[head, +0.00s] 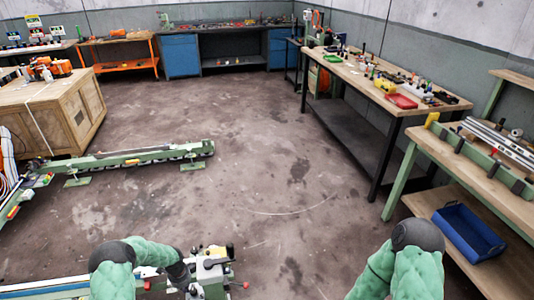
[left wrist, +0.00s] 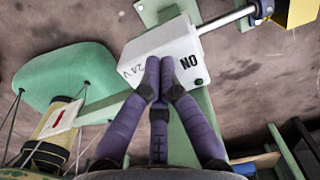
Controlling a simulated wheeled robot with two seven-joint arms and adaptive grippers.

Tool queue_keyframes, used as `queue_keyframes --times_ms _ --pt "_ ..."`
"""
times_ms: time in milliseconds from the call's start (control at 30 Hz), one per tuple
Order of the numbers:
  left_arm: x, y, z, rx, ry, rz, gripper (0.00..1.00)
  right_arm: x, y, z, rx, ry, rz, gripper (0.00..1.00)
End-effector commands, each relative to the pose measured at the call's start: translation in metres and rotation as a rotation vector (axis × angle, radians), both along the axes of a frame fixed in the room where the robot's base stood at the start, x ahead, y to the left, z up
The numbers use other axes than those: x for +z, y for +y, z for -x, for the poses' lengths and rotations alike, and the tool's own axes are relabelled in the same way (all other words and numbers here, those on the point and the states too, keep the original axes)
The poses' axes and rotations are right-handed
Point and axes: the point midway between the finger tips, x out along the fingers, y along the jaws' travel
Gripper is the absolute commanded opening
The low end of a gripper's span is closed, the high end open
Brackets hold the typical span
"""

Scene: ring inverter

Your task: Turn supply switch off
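The supply box is a white box (left wrist: 145,52) marked "24 V", with "ON" lettering that reads upside down, in the left wrist view. In the head view a pale box (head: 208,266) stands on the green machine at the bottom. My left gripper (left wrist: 160,68) has its purple fingers drawn together, with the tips in front of the box face between the two labels. Its dark fingers also show left of the box in the head view (head: 180,276). No switch lever is visible; the fingers cover that part of the face. Contact cannot be told. My right gripper is out of view.
A metal rod (left wrist: 228,18) leaves the box toward a yellow part (left wrist: 300,10). A green conveyor rail (head: 140,157) lies left on the floor. A workbench (head: 385,98) and a shelf with a blue bin (head: 468,232) stand at right. The middle floor is clear.

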Motion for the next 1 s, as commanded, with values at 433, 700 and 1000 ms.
queue_keyframes --times_ms 433,700,1000 --pt "-0.004 -0.004 0.002 -0.008 0.011 0.010 0.00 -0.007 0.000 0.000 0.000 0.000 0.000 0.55" --pt "0.011 -0.001 0.001 -0.007 0.008 0.008 0.00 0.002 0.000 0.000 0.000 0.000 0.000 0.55" --pt "0.044 0.002 0.000 -0.006 0.005 0.004 0.00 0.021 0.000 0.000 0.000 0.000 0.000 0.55"
